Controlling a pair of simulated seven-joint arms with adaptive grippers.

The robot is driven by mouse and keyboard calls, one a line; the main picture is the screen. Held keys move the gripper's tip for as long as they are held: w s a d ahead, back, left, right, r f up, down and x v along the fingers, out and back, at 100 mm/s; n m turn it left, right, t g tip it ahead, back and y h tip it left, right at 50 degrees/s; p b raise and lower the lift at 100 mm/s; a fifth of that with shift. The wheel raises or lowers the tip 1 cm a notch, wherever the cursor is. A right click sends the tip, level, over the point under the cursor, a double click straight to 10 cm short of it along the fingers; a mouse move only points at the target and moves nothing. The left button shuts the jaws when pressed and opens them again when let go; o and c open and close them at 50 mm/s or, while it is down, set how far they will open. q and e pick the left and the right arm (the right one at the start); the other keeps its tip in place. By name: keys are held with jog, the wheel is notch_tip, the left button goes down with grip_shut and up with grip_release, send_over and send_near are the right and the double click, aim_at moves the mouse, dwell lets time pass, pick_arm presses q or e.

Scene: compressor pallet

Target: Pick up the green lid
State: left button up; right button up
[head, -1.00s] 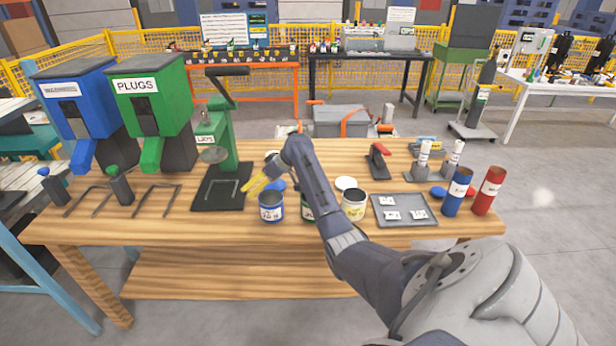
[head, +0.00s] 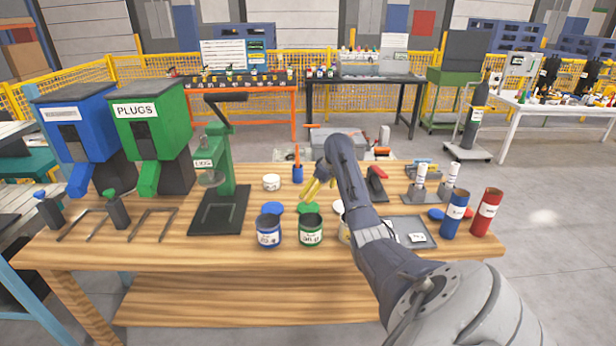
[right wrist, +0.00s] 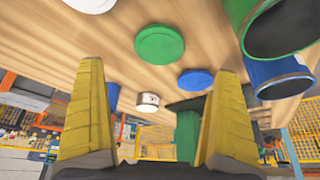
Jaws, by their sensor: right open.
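The green lid (head: 308,208) lies flat on the wooden table, just behind the open green can (head: 311,232). It also shows in the right wrist view (right wrist: 160,45), upper middle, ahead of the gap between the fingers. My right gripper (head: 318,190) has yellow fingers and hovers over the table just behind and above the lid. In the right wrist view the gripper (right wrist: 159,72) is open with nothing between the fingers. It does not appear to touch the lid. My left gripper is in no view.
A blue lid (head: 273,208) and blue can (head: 268,234) stand left of the green ones. A white lid (head: 338,206) lies to the right, partly behind my arm. A small white can (head: 271,183) and a green press (head: 222,165) stand further left. A grey tray (head: 428,228) lies right.

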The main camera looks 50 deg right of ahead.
aim_at(309, 207)
jog(key=shift+x, duration=5.45)
jog(key=c, duration=1.1)
jog(key=shift+c, duration=0.2)
jog(key=shift+r, duration=0.15)
